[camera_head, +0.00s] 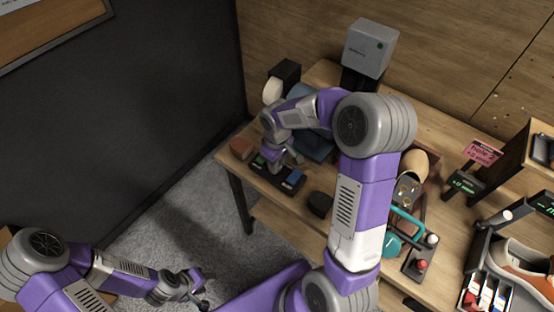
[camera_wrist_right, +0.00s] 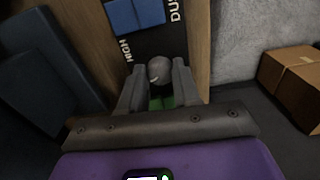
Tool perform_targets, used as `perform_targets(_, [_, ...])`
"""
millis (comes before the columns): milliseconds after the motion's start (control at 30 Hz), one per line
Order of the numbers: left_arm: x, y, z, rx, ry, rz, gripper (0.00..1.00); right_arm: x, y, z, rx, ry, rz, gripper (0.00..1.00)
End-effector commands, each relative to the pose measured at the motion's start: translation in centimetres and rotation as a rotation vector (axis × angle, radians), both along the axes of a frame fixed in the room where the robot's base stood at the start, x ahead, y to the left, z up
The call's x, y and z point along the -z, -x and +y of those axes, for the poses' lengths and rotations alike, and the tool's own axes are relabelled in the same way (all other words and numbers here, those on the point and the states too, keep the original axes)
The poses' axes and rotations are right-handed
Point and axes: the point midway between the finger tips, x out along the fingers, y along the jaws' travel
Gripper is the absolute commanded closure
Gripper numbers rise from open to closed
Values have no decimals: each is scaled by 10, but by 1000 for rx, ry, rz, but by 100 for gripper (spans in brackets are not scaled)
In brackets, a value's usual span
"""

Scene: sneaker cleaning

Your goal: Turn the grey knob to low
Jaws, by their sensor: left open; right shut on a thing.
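The grey knob (camera_wrist_right: 158,70) is a small rounded knob on a black panel (camera_wrist_right: 152,44) in the right wrist view. My right gripper (camera_wrist_right: 160,74) has its two fingers closed on either side of it. The word HIGH and part of another word are printed on the panel. A pointer mark on the knob and any "low" label cannot be made out. In the head view my right gripper (camera_head: 284,160) is over the panel, and it hides the knob. My left gripper (camera_head: 198,286) is open and empty, low at the left above the floor.
A blue block (camera_wrist_right: 135,14) sits on the panel, and a green patch (camera_wrist_right: 163,102) shows by the knob. A brown block (camera_head: 241,148) and a dark rounded object (camera_head: 319,204) are beside the panel. A grey box (camera_head: 369,48) stands behind.

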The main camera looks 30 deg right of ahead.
Motion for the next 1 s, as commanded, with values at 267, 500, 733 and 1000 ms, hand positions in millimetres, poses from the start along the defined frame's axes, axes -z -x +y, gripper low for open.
perform_targets(267, [-10,0,0,0,0,0,57,-2,-1,0,-173,0,-2,99])
perform_targets(500, [-13,0,0,0,0,0,57,-1,-1,0,-250,1,-4,99])
perform_targets(733, [-14,0,0,0,0,0,57,-1,-1,0,-271,1,-4,99])
perform_targets(1000, [-14,0,0,0,0,0,57,-1,-1,0,-273,1,-4,99])
